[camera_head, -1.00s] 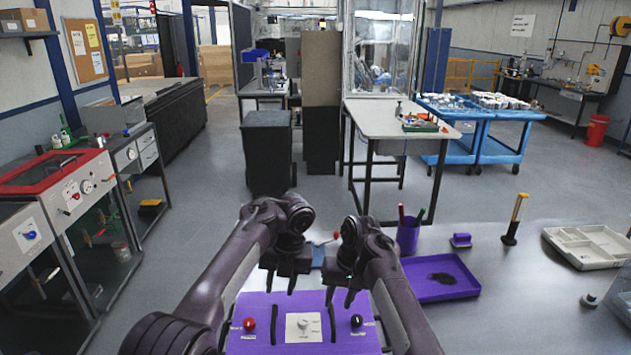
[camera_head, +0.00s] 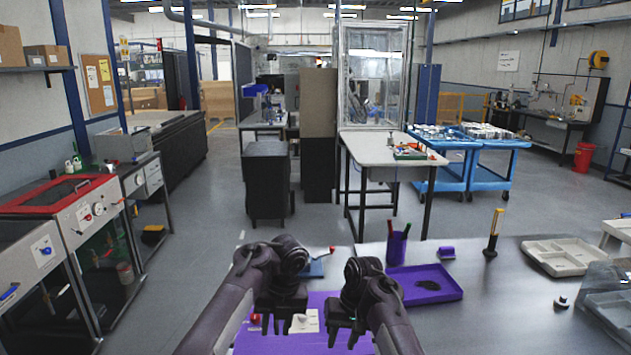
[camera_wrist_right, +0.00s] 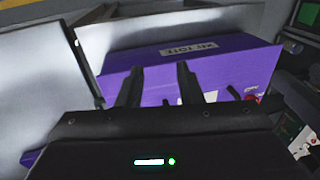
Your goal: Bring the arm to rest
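My left gripper (camera_head: 278,324) and my right gripper (camera_head: 344,336) hang side by side over the purple panel (camera_head: 250,342) at the near edge of the grey table. The left one's fingers look apart, with nothing seen between them. The right one's two fingers show apart and empty in the right wrist view (camera_wrist_right: 157,86). A white card (camera_head: 305,321) on the panel shows between the grippers. The rest of the panel is largely hidden behind my arms. The right wrist view also shows a purple surface (camera_wrist_right: 225,72) with a label ending in "TOTE".
On the table to the right are a purple pen cup (camera_head: 397,249), a purple tray (camera_head: 445,290) with dark contents, a yellow-handled tool (camera_head: 494,232) and a pale compartment tray (camera_head: 560,258). A blue object with a red knob (camera_head: 316,266) lies behind the grippers.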

